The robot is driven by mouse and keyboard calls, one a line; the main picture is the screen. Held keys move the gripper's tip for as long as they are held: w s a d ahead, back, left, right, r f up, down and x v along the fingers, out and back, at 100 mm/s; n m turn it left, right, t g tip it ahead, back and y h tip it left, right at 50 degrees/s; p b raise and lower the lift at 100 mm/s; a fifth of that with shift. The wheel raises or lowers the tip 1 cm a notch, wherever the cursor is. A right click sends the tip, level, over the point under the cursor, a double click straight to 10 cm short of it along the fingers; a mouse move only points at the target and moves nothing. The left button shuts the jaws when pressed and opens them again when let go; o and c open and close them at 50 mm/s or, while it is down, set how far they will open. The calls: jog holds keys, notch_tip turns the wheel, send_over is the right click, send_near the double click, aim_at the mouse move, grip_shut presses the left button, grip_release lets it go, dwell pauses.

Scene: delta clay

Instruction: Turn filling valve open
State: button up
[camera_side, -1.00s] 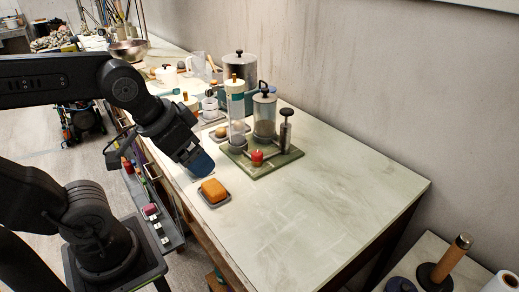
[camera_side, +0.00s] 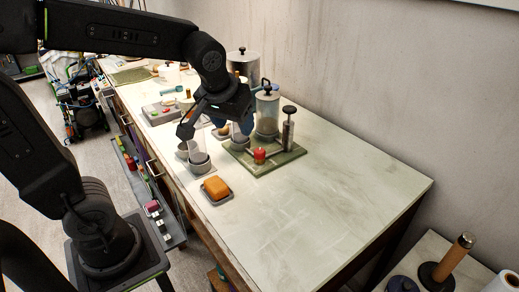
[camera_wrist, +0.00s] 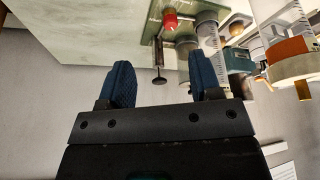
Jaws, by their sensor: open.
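The red valve knob (camera_side: 260,155) sits low at the front of the green base plate (camera_side: 275,164) of the filling rig. It also shows at the top of the wrist view (camera_wrist: 170,19). A clear cylinder with a dark lid (camera_side: 267,112) and a black-topped plunger post (camera_side: 288,130) stand on the same plate. My gripper (camera_side: 216,130) is open and empty, raised to the left of the rig, and hides part of it. In the wrist view the blue fingertips (camera_wrist: 161,72) are spread apart; the plunger shows between them, and the red knob lies beyond them. Neither finger visibly touches the knob.
An orange block (camera_side: 216,186) lies on a small grey tray at the table's left edge. Grey cups (camera_side: 199,160) stand on another tray behind it. A large metal canister (camera_side: 243,66) is at the back. The table's front right is clear.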

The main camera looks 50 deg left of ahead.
aim_at(259, 150)
jog(key=w+a+f+n+g+y, duration=0.1)
jog(key=w+a+f+n, duration=0.25)
jog(key=w, duration=0.45)
jog(key=x, duration=1.4)
jog(key=shift+w, duration=0.1)
jog(key=c, duration=0.9)
jog(key=shift+m, duration=0.25)
jog(key=m+h, duration=0.1)
jog(key=m, duration=0.1)
jog(key=m+t, duration=0.1)
jog(key=m, duration=0.2)
jog(key=shift+a+h, duration=0.1)
jog(key=shift+h, duration=0.3)
jog(key=shift+m+h, duration=0.8)
jog(key=shift+m, duration=1.7)
